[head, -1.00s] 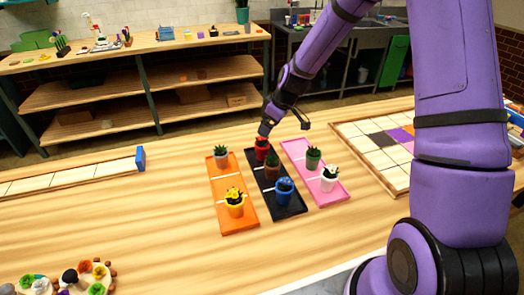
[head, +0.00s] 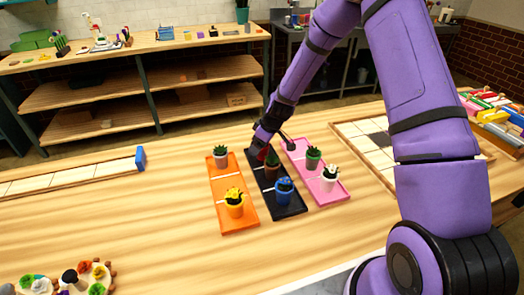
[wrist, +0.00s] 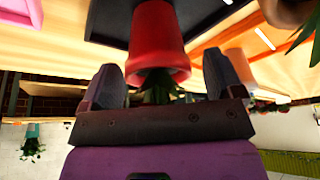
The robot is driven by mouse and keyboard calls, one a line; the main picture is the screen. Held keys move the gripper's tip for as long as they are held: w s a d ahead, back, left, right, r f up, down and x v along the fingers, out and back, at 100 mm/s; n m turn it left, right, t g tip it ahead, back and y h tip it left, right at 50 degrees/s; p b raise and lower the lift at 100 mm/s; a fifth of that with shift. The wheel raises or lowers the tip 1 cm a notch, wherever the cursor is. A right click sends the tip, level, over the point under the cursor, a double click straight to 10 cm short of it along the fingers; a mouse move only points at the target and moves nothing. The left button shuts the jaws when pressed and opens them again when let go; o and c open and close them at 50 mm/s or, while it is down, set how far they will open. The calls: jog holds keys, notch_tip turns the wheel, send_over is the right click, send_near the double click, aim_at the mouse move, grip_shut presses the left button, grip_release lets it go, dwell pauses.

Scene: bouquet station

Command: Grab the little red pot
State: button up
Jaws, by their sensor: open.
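The little red pot (wrist: 157,40) holds a green plant and shows upside down in the wrist view. It stands at the far end of the black tray (head: 293,209). My gripper (head: 260,152) is down over that end and hides most of the pot in the head view. In the wrist view its two dark fingers (wrist: 163,75) are open, one on each side of the pot's rim. A gap shows on the right; I cannot tell whether the left finger touches.
A brown pot (head: 271,172) and a blue pot (head: 285,190) share the black tray. The orange tray (head: 223,205) on the left and the pink tray (head: 322,197) on the right also hold potted plants, close by.

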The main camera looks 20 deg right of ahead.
jog(key=shift+c, duration=0.3)
jog(key=c, duration=1.1)
jog(key=shift+c, duration=0.2)
